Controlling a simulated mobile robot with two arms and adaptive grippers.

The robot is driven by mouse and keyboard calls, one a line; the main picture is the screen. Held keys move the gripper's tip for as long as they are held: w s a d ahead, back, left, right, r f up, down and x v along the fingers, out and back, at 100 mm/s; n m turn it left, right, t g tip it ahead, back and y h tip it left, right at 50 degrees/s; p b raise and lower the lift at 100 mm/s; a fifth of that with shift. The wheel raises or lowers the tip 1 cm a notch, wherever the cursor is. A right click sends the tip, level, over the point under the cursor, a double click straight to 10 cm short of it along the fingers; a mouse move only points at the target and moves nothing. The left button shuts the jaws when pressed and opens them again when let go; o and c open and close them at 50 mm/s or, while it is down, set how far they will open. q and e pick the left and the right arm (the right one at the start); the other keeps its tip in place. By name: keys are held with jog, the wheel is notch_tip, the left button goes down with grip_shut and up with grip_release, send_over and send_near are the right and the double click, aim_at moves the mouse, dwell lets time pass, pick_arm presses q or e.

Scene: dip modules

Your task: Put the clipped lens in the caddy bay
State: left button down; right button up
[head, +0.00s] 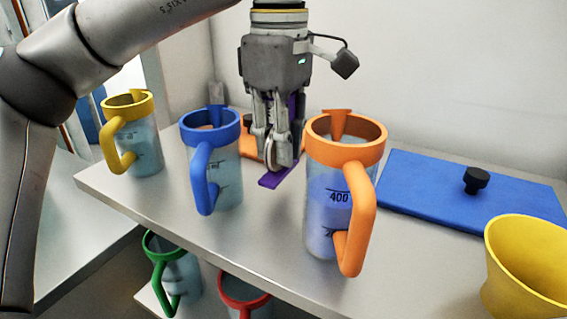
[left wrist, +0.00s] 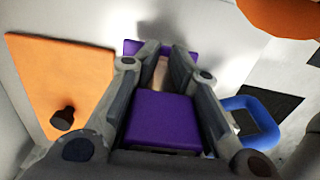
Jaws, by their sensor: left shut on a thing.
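My left gripper (head: 277,160) points down over the grey shelf, between the blue-rimmed jug and the orange-rimmed jug. Its fingers are shut on a purple piece (head: 275,179), which runs up behind them and has a flat end low near the shelf. I cannot tell whether it touches the shelf. In the left wrist view the purple piece (left wrist: 165,118) lies between the fingers, with a pale part beyond it. I cannot make out a clear lens; the purple piece may be its clip. I cannot identify a caddy bay for certain. My right gripper is not in view.
The blue-rimmed jug (head: 211,130) and orange-rimmed jug (head: 345,135) flank the gripper closely. A yellow-rimmed jug (head: 128,108) stands left. A blue board (head: 430,185) with a black knob (head: 476,180) lies right, near a yellow cup (head: 528,262). Green-rimmed (head: 160,245) and red-rimmed (head: 243,292) jugs are lower.

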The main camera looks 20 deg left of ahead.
aim_at(281, 169)
pick_arm(q)
notch_tip(281, 169, down, 3)
jog(key=shift+d+f, duration=0.1)
jog(key=shift+d, duration=0.05)
jog(key=shift+f, duration=0.2)
jog(key=c, duration=1.3)
grip_release()
jog(key=shift+c, duration=0.2)
jog(key=shift+r, duration=0.2)
notch_tip(281, 169, up, 6)
jog(key=shift+f, duration=0.25)
notch_tip(281, 169, up, 6)
jog(key=shift+s+p, duration=0.1)
jog(key=shift+p, duration=0.75)
jog(key=shift+r, duration=0.3)
